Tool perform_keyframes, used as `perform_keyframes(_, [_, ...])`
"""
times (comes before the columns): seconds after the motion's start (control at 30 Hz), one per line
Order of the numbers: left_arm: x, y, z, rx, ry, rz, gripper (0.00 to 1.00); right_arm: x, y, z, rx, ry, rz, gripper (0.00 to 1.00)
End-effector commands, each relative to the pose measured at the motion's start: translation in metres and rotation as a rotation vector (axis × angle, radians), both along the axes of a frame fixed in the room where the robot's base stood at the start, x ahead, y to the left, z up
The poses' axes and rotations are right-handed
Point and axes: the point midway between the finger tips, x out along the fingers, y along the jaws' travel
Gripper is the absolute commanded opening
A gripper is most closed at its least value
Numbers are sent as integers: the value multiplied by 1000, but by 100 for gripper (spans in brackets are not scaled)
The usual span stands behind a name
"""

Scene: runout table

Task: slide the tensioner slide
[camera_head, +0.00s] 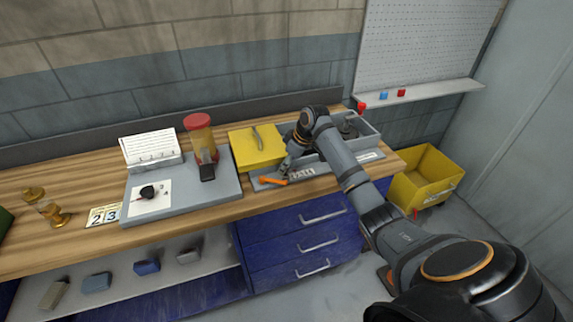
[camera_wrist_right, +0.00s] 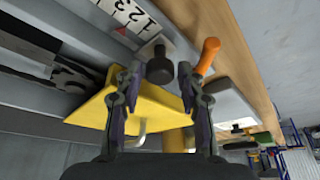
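The tensioner slide shows in the right wrist view as a black knob (camera_wrist_right: 159,70) on a pale plate beside a white scale (camera_wrist_right: 128,15) marked with numbers. In the head view the scale (camera_head: 300,173) lies on a grey base at the bench's front edge; my arm hides the knob there. My right gripper (camera_head: 287,163) is low over this base. In the wrist view its fingers (camera_wrist_right: 160,76) are apart, one on each side of the knob, with a gap visible. Contact cannot be made out. My left gripper is not in view.
An orange handle (camera_head: 273,181) lies close to the right gripper. A yellow block (camera_head: 252,150) with pliers stands behind it, a grey bin (camera_head: 369,139) to the right. A red-lidded jar (camera_head: 199,136) and grey board (camera_head: 218,190) are left. A yellow crate (camera_head: 425,175) is beyond the bench's right end.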

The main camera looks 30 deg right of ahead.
Motion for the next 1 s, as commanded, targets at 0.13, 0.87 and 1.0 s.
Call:
perform_keyframes(0.13, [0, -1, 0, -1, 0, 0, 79, -5, -5, 18, -5, -4, -1, 39])
perform_keyframes(0.87, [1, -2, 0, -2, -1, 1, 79, -39, -24, 110, -1, -1, 1, 39])
perform_keyframes(1.0, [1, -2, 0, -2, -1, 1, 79, -39, -24, 110, -1, -1, 1, 39])
